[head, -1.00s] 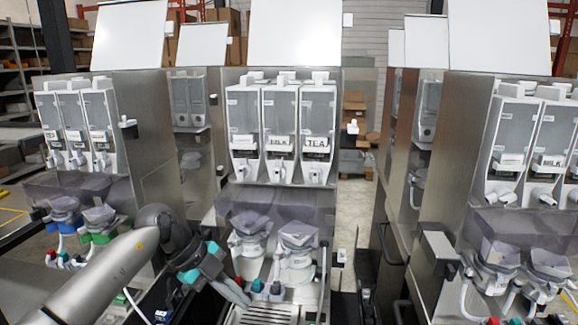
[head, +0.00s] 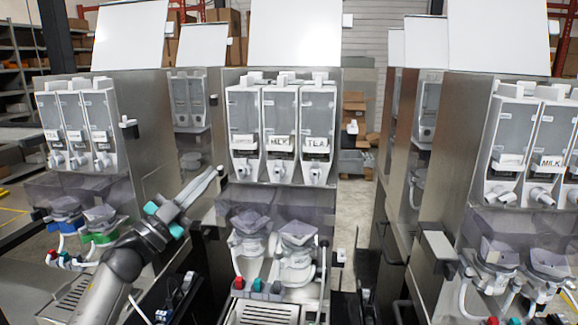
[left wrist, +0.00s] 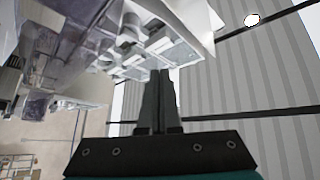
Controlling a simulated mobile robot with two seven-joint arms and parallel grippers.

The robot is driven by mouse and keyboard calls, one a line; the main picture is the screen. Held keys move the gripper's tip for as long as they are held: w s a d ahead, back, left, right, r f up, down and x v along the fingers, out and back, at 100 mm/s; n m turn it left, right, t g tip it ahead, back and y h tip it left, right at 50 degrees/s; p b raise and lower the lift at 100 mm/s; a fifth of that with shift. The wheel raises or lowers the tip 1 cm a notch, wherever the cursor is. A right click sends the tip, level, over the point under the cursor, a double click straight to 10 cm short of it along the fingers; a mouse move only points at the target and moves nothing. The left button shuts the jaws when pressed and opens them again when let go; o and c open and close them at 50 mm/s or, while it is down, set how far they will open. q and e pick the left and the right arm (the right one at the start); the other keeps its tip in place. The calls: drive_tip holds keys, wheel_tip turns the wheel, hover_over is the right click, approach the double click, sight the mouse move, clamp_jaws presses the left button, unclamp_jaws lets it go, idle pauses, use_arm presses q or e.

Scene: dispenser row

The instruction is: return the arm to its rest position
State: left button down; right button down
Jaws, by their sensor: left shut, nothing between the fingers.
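My left gripper (head: 203,184) is raised in front of the steel side panel between the left and middle dispensers. Its fingers are together with nothing between them and point up and to the right. It also shows in the left wrist view (left wrist: 160,100), with the fingers closed in front of a dispenser and a ribbed wall. My left arm (head: 118,268) reaches in from the lower left. The fingertips appear just left of the middle dispenser (head: 281,125); I cannot tell the exact gap. My right gripper is not in view.
The left dispenser (head: 75,125) and the right dispenser (head: 540,150) flank the middle one. A drip tray (head: 268,312) sits low under the middle dispenser, with coloured buttons (head: 256,286) above it. An aisle with cardboard boxes (head: 354,112) opens behind.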

use_arm(q)
drive_tip(key=w+a+f+n+t+y, duration=0.1)
drive_tip(key=w+a+f+n+y, duration=0.2)
drive_tip(key=a+n+y, duration=0.4)
drive_tip(key=w+a+f+n+t+y, duration=0.1)
drive_tip(key=w+a+f+n+y, duration=0.2)
drive_tip(key=a+n+y, duration=0.4)
drive_tip(key=s+d+f+g+b, duration=0.1)
drive_tip(key=s+f+g+b, duration=0.2)
drive_tip(key=f, duration=1.1)
drive_tip(key=s+d+f+g+y+b, duration=0.15)
drive_tip(key=s+f, duration=0.35)
drive_tip(key=f, duration=0.9)
drive_tip(key=s+d+f+g+h+b, duration=0.15)
drive_tip(key=s+f+g, duration=0.25)
drive_tip(key=f, duration=0.9)
drive_tip(key=s+d+f+g+b, duration=0.2)
drive_tip(key=s+f+g+b, duration=0.1)
drive_tip(key=s+f, duration=1.05)
drive_tip(key=s+d+f+g+b, duration=0.1)
drive_tip(key=s+d+f+g, duration=0.1)
drive_tip(key=s+f, duration=0.5)
drive_tip(key=s+d+f+g+b, duration=0.2)
drive_tip(key=s+f, duration=0.6)
drive_tip(key=s, duration=0.9)
drive_tip(key=s+d+f+g+b, duration=0.2)
drive_tip(key=s+f, duration=0.5)
drive_tip(key=s, duration=0.6)
drive_tip(key=shift+f+g, duration=0.4)
drive_tip(key=shift+g, duration=0.45)
